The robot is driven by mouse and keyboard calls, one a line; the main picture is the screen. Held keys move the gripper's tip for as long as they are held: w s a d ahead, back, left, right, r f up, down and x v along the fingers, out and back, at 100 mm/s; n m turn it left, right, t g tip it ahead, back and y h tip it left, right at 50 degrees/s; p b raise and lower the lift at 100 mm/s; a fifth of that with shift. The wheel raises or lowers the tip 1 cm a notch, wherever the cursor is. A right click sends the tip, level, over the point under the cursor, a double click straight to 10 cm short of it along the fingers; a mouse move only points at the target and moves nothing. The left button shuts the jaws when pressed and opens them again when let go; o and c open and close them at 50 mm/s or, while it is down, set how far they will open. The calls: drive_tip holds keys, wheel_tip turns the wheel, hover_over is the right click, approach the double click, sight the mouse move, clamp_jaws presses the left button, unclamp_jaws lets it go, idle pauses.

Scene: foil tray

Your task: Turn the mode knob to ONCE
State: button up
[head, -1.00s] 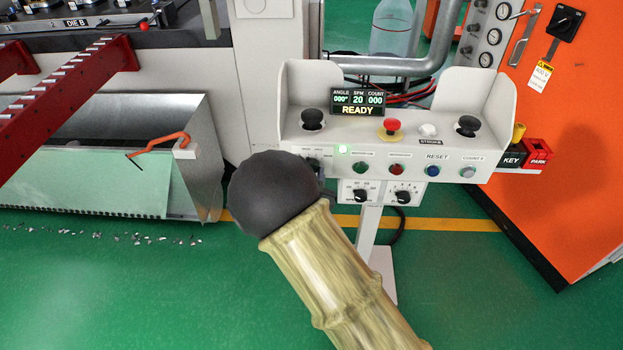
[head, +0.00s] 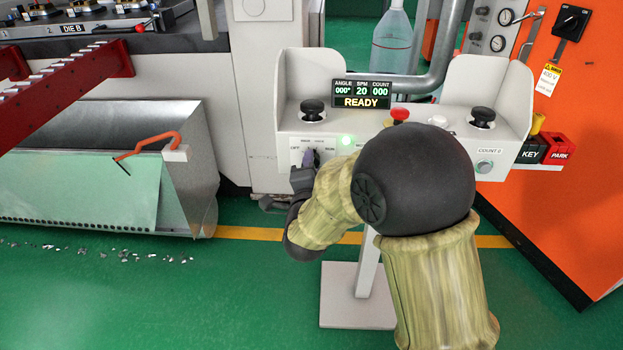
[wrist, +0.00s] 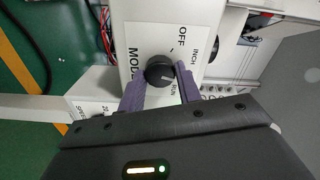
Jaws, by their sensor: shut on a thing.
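The mode knob (wrist: 159,70) is a round black knob on the white panel in the wrist view, with MODE, OFF, INCH and RUN lettering around it. The purple fingers of my gripper (wrist: 160,88) are on both sides of it and shut on it. A pale mark shows on its face, but I cannot tell which label it points to. The ONCE label is not readable there. In the head view my gripper (head: 307,163) is at the left of the control box front (head: 287,140), and the fingers mostly hide the knob.
The display (head: 362,94) reads READY, with a lit green lamp (head: 347,141) below it. Black palm buttons (head: 312,110) and a red button (head: 400,115) stand on the box top. My arm covers the middle of the panel. An orange cabinet (head: 590,200) is at the right.

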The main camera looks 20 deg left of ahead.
drive_tip(key=shift+f+m+b, duration=0.1)
drive_tip(key=shift+m+b, duration=0.4)
drive_tip(key=shift+m, duration=0.1)
drive_tip(key=o, duration=1)
drive_tip(key=b+v, duration=0.1)
drive_tip(key=v, duration=1.6)
drive_tip(key=shift+s, duration=0.25)
